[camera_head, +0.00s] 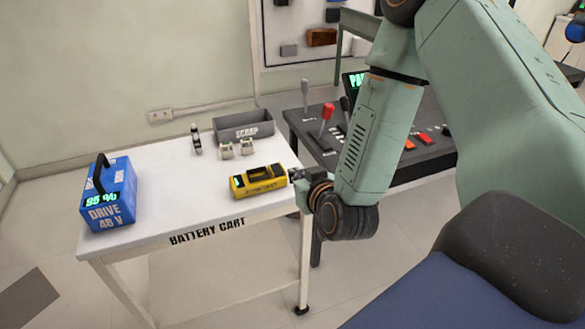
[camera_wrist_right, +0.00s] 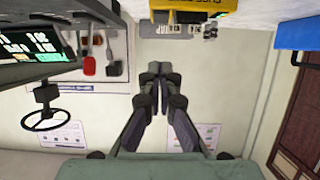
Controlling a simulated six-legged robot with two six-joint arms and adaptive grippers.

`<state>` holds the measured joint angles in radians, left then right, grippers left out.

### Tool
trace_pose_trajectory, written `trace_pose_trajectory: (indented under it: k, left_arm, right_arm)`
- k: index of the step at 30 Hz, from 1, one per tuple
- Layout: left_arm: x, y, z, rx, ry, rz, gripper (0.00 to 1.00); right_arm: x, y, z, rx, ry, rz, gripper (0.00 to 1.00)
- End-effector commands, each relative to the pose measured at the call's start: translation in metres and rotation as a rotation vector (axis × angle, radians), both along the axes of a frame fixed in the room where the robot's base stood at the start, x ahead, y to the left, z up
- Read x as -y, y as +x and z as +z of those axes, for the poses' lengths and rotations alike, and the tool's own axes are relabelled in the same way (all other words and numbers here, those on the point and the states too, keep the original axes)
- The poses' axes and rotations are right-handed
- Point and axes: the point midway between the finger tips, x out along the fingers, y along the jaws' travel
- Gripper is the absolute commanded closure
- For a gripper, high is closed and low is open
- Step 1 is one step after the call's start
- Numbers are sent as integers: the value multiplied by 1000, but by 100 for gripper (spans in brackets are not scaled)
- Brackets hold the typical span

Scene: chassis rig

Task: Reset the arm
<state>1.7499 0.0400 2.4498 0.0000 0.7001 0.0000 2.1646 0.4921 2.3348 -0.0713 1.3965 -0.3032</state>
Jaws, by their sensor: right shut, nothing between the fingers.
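My right arm (camera_head: 372,135) comes in from the upper right of the head view and bends down to the battery cart. My right gripper (camera_head: 297,174) is small and partly hidden by its own wrist, at the right end of a yellow device (camera_head: 257,181). I cannot tell from the head view whether they touch. In the right wrist view, which looks upside down, the gripper (camera_wrist_right: 158,82) has its fingers together with nothing between them. The yellow device (camera_wrist_right: 190,5) shows there at the top edge, apart from the fingertips. My left gripper is not in view.
A dark control console (camera_head: 430,115) with levers stands behind my arm. The cart's front middle is clear.

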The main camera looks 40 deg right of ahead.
Motion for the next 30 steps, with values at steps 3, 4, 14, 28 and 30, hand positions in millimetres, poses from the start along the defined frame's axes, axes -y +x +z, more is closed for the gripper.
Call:
trace_pose_trajectory:
  k: [3,4,14,28,30]
  left_arm:
    - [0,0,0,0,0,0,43]
    - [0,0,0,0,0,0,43]
    - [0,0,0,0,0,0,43]
    - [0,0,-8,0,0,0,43]
    - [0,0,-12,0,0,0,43]
  right_arm:
    - [0,-2,0,-1,0,0,100]
    - [0,-2,0,-1,0,0,100]
    - [-1,-3,0,-1,0,0,100]
    - [-56,-79,-107,-464,238,51,100]
    - [-69,-112,-136,-603,257,67,100]
